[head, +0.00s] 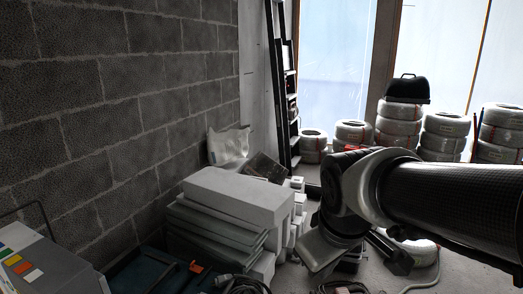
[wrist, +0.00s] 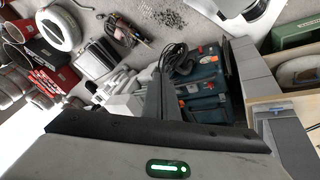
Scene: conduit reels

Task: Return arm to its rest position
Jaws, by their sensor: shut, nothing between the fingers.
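My arm (head: 430,195) reaches in from the right edge of the head view and bends down at a grey and black joint (head: 350,195) in front of the floor. In the wrist view my gripper (wrist: 158,96) is shut and empty, its dark fingers close together beyond the grey housing with a green light. The fingers stand in front of the stacked blocks and teal cases, with nothing held. In the head view the fingertips cannot be made out clearly among the dark parts below the joint.
White blocks and grey boards (head: 235,200) are stacked against the block wall (head: 120,110). Conduit reels (head: 398,125) stand in stacks by the windows, one topped by a black case (head: 408,88). Teal cases (wrist: 205,92) and cables lie close below. Some floor shows at lower right.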

